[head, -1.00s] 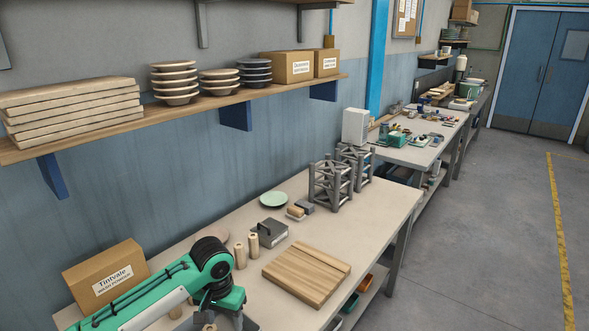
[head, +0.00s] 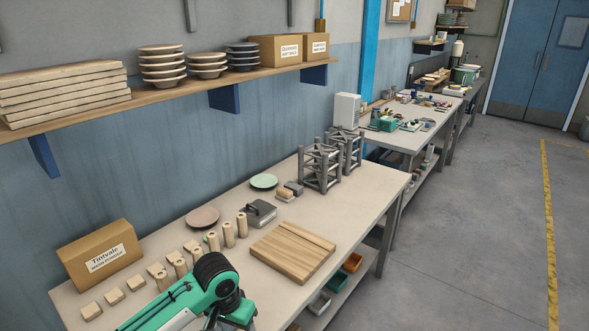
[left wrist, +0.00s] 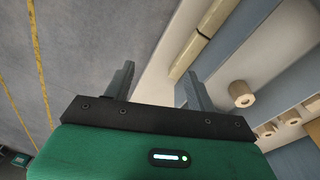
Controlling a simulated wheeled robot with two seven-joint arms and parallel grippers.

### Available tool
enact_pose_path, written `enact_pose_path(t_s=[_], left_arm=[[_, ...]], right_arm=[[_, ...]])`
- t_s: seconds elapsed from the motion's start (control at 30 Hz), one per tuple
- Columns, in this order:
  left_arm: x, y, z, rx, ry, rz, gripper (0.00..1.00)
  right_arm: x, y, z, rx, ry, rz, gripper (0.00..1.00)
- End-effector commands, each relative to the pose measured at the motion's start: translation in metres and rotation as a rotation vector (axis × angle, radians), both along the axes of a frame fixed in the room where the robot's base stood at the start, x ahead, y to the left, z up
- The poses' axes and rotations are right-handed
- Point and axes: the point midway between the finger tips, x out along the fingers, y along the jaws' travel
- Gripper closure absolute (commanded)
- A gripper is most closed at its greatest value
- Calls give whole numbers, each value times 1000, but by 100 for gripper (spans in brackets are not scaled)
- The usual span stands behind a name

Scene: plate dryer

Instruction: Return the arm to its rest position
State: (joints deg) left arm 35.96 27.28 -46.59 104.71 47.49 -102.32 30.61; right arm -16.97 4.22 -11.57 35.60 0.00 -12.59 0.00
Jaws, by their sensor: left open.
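My left arm (head: 185,300), green with a black joint, comes in at the lower left of the head view, over the near edge of the workbench (head: 355,205). Its gripper does not show clearly there. In the left wrist view my left gripper (left wrist: 159,82) has its two grey fingers wide apart with nothing between them. Floor and the bench edge lie beyond the fingers. My right arm and gripper are not in view.
Wooden pegs and blocks (head: 228,235), a pinkish plate (head: 202,218), a green plate (head: 264,181), a cutting board (head: 292,253) and a carton (head: 100,255) stand on the bench. Metal frames (head: 320,166) are farther back. Open floor (head: 460,240) lies to the right.

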Motion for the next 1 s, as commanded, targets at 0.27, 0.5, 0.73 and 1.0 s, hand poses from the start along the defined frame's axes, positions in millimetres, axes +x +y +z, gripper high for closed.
enact_pose_path(t_s=[0.27, 0.5, 0.73, 1.0], left_arm=[[-51, -26, -28, -107, -56, -48, 43], [-97, -28, -44, -175, -128, -33, 43], [-142, -8, -54, -183, -191, 31, 43], [-197, 37, -59, -109, -241, 125, 43]], right_arm=[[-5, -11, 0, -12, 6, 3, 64], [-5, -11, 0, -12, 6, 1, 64], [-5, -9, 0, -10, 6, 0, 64], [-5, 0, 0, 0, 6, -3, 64]])
